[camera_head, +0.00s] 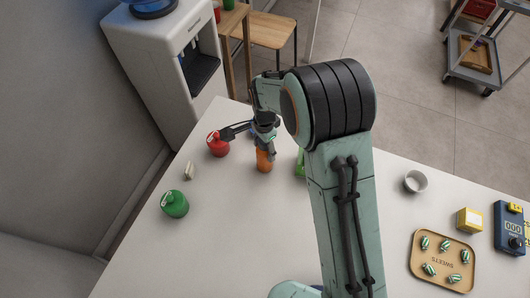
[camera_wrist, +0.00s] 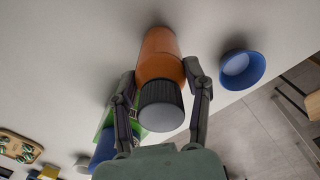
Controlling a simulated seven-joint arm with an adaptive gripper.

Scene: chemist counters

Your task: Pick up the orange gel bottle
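The orange gel bottle (camera_head: 264,161) stands upright on the white counter, directly below my gripper (camera_head: 265,142) in the head view. In the wrist view the orange bottle (camera_wrist: 160,57) with its ribbed dark grey cap lies between the two fingers of my gripper (camera_wrist: 160,78). One finger is on each side of the bottle, very close to its sides. I cannot tell whether the fingers press on it or leave a small gap.
A green thing (camera_head: 300,163) is close on the right, partly behind my arm. A blue round dish-like thing (camera_wrist: 242,69) is near my right finger. A tray (camera_head: 443,285) lies far right.

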